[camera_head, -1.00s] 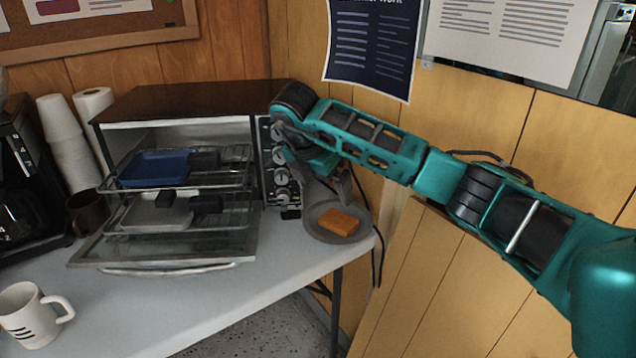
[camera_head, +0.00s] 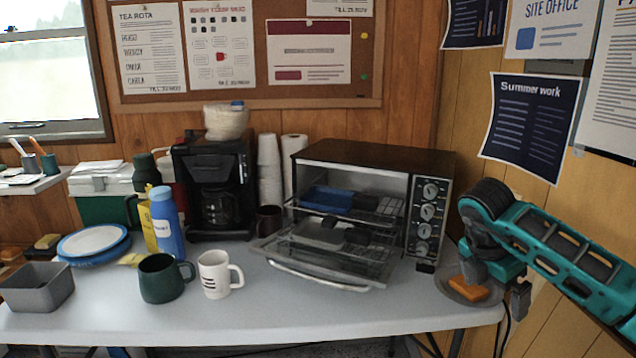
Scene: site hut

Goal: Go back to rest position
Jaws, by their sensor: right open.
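My right arm comes in from the right, beside the toaster oven (camera_head: 431,163). My right gripper (camera_head: 519,298) points down at the right end of the table, just right of the plate. It is open and holds nothing that I can see. A grey plate (camera_head: 447,284) with an orange-brown slice (camera_head: 468,289) lies below the wrist, partly covered by it. I cannot tell the exact gap between gripper and plate. My left gripper is not in view.
The toaster oven's door (camera_head: 318,275) hangs open, its racks out with a blue tray (camera_head: 327,198). A white mug (camera_head: 214,275), green mug (camera_head: 160,278), blue bottle (camera_head: 166,225) and coffee maker (camera_head: 213,185) stand left. The wall is close behind my right arm. The front middle of the white table (camera_head: 330,318) is clear.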

